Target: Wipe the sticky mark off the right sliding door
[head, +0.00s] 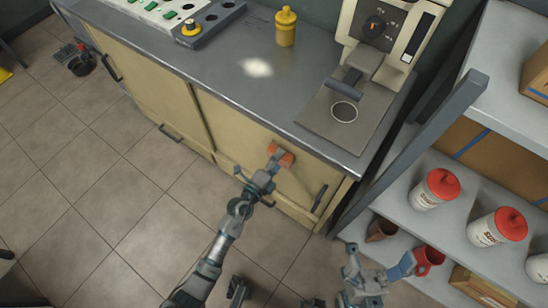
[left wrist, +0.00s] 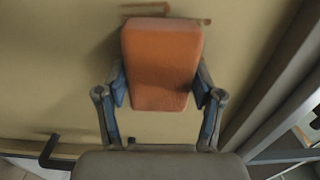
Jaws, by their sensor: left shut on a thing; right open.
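An orange sponge (head: 284,155) is held in my left gripper (head: 272,164) at the right sliding door (head: 232,127), a tan cabinet front under the counter. In the left wrist view the sponge (left wrist: 162,65) sits between both fingers, close to the door (left wrist: 60,65); whether it touches is hard to tell. A brown mark (left wrist: 146,8) shows on the door just beyond the sponge's upper edge, partly hidden by it. My right gripper (head: 385,270) is open and empty at the lower right, in front of the shelf.
A metal shelf (head: 440,192) right of the cabinet holds red-lidded containers (head: 436,189) and a red mug (head: 428,260) near my right gripper. Dark door handles (head: 319,198) stick out. The counter (head: 225,50) carries a yellow bottle (head: 286,27) and a machine (head: 375,60). The tiled floor at left is mostly free.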

